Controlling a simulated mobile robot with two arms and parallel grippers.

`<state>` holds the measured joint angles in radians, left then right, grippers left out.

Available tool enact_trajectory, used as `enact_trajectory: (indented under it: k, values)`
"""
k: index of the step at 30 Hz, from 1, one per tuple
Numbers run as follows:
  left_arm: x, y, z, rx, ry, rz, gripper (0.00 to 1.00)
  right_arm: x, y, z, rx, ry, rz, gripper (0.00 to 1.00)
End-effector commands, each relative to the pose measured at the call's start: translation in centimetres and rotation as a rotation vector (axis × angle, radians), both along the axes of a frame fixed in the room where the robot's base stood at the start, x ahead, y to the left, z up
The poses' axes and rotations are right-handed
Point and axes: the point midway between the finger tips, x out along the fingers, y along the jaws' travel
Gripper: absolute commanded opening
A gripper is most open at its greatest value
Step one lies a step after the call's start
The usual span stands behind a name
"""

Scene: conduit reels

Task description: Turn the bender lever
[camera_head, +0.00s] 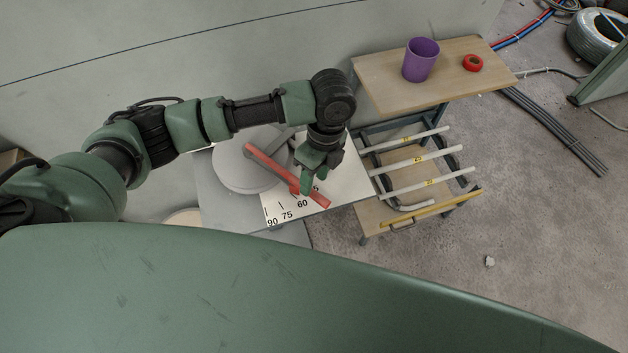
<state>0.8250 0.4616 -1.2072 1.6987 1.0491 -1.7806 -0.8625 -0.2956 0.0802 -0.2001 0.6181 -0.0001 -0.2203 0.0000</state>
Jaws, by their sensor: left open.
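The bender lever (268,168) is a red bar lying slantwise over a round grey disc (229,171), its lower end pointing to the lower right. Beneath it is a white scale plate (342,184) with angle marks; 60, 75 and 90 can be read. My left gripper (306,188) reaches down from above, open, at the lever near its lower-right part. The gripper hides part of the bar, and I cannot tell whether the fingers touch it. My right gripper is not in view.
A wooden cart stands to the right, with a purple cup (420,60) and a red tape roll (473,63) on its top shelf (385,82). White conduit pieces (416,160) lie across racks below. Dark pipes (556,130) lie on the floor.

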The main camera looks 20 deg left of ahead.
Motion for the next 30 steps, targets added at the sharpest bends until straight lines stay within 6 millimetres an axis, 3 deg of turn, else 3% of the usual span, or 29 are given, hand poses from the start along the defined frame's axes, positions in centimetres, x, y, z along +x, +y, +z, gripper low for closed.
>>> enact_trajectory:
  k: [1,3,5,8,14,19,24,30]
  values:
    - [-0.2,0.1,-0.8,0.002,0.001,0.002,0.43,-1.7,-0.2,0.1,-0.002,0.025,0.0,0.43]
    - [-0.4,0.2,-1.9,0.001,0.001,0.003,0.43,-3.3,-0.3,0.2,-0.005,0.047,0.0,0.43]
    - [-0.5,0.3,-2.7,0.001,-0.001,0.002,0.43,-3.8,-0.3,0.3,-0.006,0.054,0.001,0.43]
    - [-0.7,0.3,-3.7,0.0,0.0,0.002,0.43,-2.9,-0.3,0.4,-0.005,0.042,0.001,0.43]
    - [-0.7,0.3,-4.5,0.0,-0.004,0.002,0.43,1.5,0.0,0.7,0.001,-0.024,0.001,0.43]
    - [-0.7,0.3,-4.5,0.0,-0.004,0.002,0.43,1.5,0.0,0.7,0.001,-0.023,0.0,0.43]
    - [-0.7,0.3,-4.4,-0.001,-0.004,0.002,0.0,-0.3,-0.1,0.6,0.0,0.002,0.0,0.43]
    - [-0.7,0.3,-4.4,-0.002,-0.005,0.002,0.0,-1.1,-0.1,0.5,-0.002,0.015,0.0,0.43]
